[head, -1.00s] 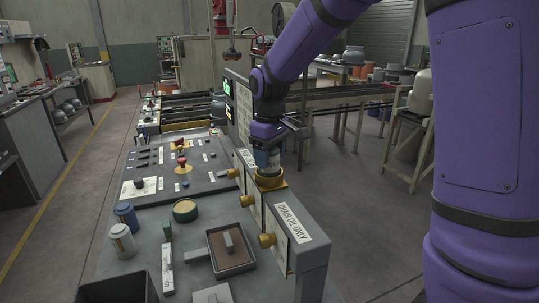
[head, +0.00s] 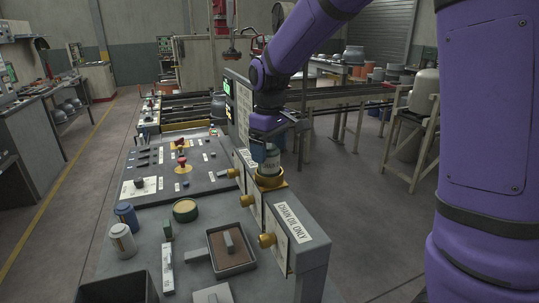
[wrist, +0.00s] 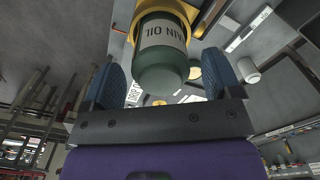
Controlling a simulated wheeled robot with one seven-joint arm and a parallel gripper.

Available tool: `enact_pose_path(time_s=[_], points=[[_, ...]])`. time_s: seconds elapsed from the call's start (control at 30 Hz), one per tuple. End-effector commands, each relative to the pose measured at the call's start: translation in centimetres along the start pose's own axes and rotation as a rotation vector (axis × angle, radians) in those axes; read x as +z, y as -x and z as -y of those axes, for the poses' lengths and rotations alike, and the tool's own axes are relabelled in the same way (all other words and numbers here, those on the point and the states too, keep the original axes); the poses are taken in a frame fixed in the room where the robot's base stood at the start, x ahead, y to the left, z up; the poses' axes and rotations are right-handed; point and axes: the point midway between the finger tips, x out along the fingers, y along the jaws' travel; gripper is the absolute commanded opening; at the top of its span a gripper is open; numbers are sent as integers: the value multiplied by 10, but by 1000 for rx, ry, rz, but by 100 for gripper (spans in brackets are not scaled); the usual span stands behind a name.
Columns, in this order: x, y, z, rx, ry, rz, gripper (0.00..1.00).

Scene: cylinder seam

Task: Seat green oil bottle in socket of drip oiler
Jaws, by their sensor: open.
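The green oil bottle (head: 270,160) stands upright in the brass socket (head: 270,180) of the drip oiler (head: 293,228). In the wrist view the bottle (wrist: 163,62) shows its rounded green end and a pale label reading part of "OIL", with the brass socket (wrist: 135,30) around its far end. My gripper (head: 267,135) is just above the bottle in the head view. In the wrist view my gripper (wrist: 162,80) is open, its two blue pads apart on either side of the bottle, with gaps showing. The bottle's lower end is hidden inside the socket.
On the bench are a blue jar (head: 126,216), a cream jar (head: 122,241), a round tin (head: 186,209) and a tray with a brown bed (head: 232,250). A dark bin (head: 118,290) stands at the front. A "CHAIN OIL ONLY" label (head: 295,223) marks the oiler.

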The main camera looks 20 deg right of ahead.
Motion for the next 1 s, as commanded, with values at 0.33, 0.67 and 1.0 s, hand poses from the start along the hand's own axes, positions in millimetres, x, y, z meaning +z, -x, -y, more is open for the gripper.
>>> enact_pose_path(time_s=[0.33,0.67,1.0], points=[[0,69,0,2,0,-2,84],[0,100,0,1,0,0,84],[36,117,7,18,-68,-52,84]])
